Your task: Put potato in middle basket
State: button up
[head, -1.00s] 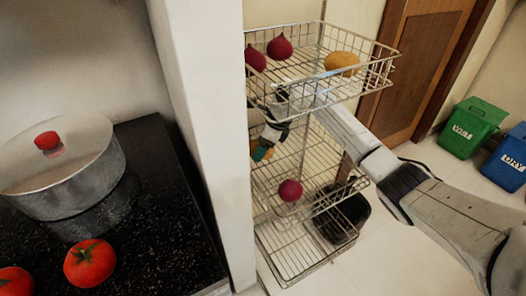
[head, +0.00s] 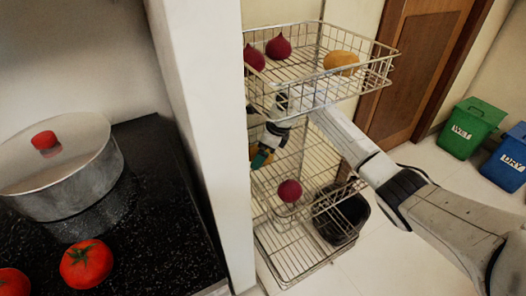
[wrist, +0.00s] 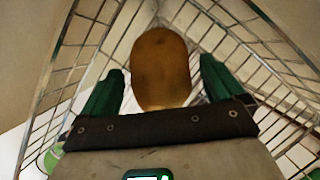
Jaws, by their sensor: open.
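In the wrist view a brown potato (wrist: 162,75) lies between the two green fingers of my gripper (wrist: 161,66). The fingers are open, with a gap on each side of the potato. In the head view my gripper (head: 261,158) is below the top basket, inside the rack at the level of the middle basket (head: 330,160), partly hidden by the wall edge. The potato there is mostly hidden. Another yellowish potato (head: 341,61) lies in the top basket (head: 322,100).
Two red onions (head: 279,46) are in the top basket. Another onion (head: 289,191) is lower in the rack; its basket is hard to tell. A white wall edge (head: 205,140) stands left of the rack. A pot (head: 65,180) and tomatoes (head: 86,263) are on the black counter.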

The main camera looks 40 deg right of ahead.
jog(key=shift+s+d+r+p, duration=0.35)
jog(key=shift+s+r+p, duration=0.15)
jog(key=shift+r, duration=0.25)
jog(key=s+d, duration=0.1)
jog(key=s, duration=0.2)
jog(key=s+d+p, duration=0.1)
jog(key=s+d, duration=0.1)
jog(key=s, duration=0.1)
jog(key=s+d, duration=0.2)
jog(key=s, duration=0.2)
jog(key=shift+d+f, duration=0.1)
